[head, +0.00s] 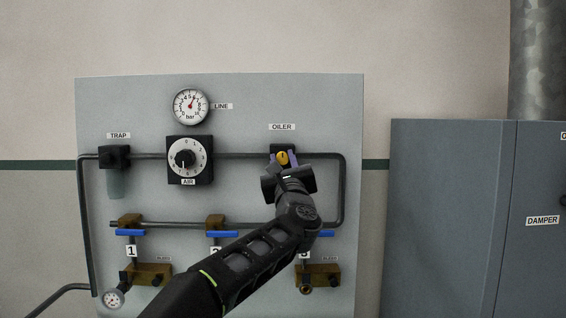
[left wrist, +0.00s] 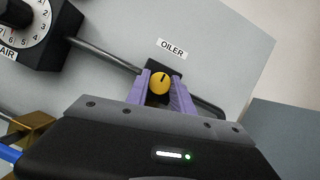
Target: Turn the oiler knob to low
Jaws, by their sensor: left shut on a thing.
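The oiler knob (head: 282,157) is a small yellow round knob on a dark block below the OILER label (head: 282,127), on the upper right of the grey panel. In the left wrist view the yellow knob (left wrist: 160,83) shows a short dark mark near its top. My left gripper (head: 284,162) reaches up to it from below. Its purple fingers (left wrist: 160,88) stand on either side of the knob and are shut on it. The gripper body hides what is below the knob. My right gripper is in neither view.
The AIR dial (head: 187,159), LINE gauge (head: 190,106) and TRAP unit (head: 115,157) are on the panel (head: 240,100) to the left. Dark pipes join them. Blue-handled valves (head: 130,232) sit below. A grey cabinet (head: 445,210) stands at right.

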